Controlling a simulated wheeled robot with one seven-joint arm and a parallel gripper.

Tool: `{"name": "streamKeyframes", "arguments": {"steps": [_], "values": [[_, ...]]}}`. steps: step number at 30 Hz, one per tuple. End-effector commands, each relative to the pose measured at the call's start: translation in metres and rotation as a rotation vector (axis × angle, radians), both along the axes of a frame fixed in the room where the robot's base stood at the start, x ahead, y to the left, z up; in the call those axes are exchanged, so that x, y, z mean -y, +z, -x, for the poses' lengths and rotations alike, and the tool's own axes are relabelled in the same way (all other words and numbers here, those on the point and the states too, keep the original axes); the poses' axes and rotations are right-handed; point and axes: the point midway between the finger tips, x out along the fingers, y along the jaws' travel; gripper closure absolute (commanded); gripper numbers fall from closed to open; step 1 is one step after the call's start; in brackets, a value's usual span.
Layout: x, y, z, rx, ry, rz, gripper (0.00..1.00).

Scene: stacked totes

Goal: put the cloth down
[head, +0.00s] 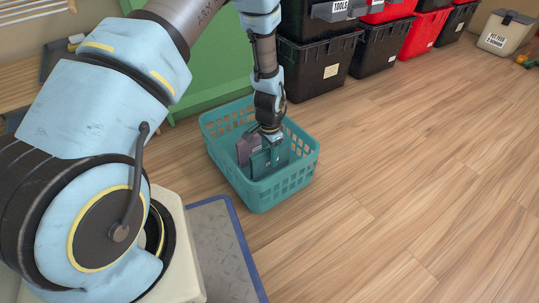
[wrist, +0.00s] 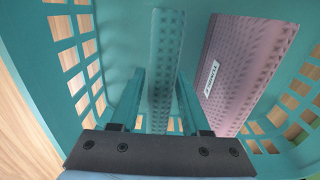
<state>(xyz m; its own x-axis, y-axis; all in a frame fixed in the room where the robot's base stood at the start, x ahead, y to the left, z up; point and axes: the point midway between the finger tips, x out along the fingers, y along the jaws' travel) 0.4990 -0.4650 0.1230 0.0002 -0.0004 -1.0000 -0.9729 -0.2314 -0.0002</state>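A teal folded cloth (head: 270,160) stands on edge inside the teal basket (head: 262,198). In the wrist view the same teal cloth (wrist: 166,60) runs between the two fingers of my gripper (wrist: 160,85). Narrow gaps seem to show beside the cloth near the finger bases; whether the fingertips press on it is unclear. My gripper (head: 271,138) points down into the basket in the head view. A mauve folded cloth (head: 246,147) stands to the left of the teal one; in the wrist view this mauve cloth (wrist: 245,70), with a white label, is on the right.
Black bins (head: 318,68) and red bins (head: 425,33) line the wall behind. A beige bin (head: 505,32) stands at the far right. A blue-edged grey mat (head: 222,255) lies in front of the basket. The wooden floor (head: 420,170) to the right is clear.

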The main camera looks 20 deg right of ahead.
Motion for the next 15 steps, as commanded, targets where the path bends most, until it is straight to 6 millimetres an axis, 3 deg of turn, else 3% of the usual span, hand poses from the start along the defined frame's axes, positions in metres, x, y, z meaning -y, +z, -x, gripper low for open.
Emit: {"name": "streamKeyframes", "arguments": {"steps": [3, 11, 15], "values": [[0.0, 0.0, 0.0, 0.0, 0.0, 0.0, 0.41], [0.0, 0.002, 0.0, 0.0, 0.0, 0.0, 0.41], [0.0, 0.017, 0.0, 0.0, 0.0, 0.001, 0.41]]}}
